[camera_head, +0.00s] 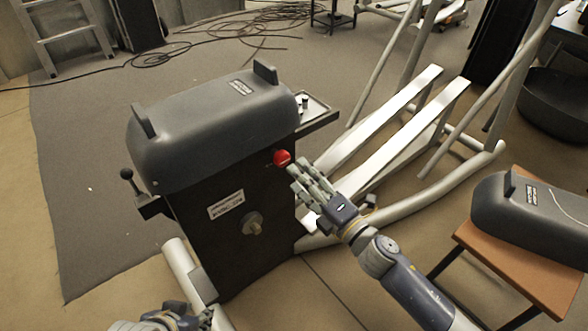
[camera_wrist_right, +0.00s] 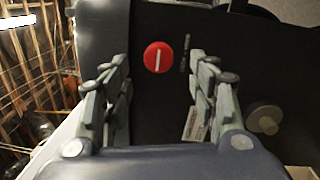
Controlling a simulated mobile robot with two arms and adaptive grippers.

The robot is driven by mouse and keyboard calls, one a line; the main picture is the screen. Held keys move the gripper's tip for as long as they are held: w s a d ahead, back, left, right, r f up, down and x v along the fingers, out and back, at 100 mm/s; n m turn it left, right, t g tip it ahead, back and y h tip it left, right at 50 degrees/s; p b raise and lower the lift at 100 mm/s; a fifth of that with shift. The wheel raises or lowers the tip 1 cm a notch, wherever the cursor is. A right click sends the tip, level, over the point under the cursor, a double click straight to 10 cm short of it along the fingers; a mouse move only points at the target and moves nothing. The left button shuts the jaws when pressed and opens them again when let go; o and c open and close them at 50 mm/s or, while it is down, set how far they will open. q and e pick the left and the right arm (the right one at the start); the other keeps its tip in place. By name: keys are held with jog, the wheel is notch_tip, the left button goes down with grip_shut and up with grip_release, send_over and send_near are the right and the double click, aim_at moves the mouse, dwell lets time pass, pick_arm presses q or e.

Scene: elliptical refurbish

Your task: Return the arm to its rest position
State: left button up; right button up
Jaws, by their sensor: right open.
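My right gripper (camera_head: 308,182) reaches in from the lower right in the head view, its fingertips close to a red knob (camera_head: 282,158) on the dark machine (camera_head: 190,215). In the right wrist view the right gripper (camera_wrist_right: 160,90) is open, with its two fingers apart and nothing between them. The red knob (camera_wrist_right: 158,57) shows there beyond the fingers, apart from them. My left gripper (camera_head: 190,314) is at the bottom edge of the head view, low in front of the machine. It is partly cut off, and its fingers are not clear.
The machine carries a grey cover (camera_head: 215,125), a black lever (camera_head: 130,182) and a small tray (camera_head: 316,108). White exercise-machine rails (camera_head: 400,135) lie behind my right gripper. A second grey cover (camera_head: 530,220) rests on a wooden table (camera_head: 520,270) at right. Cables (camera_head: 230,38) lie behind.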

jog(key=shift+s+d, duration=0.2)
jog(key=shift+s, duration=0.05)
dwell(0.4)
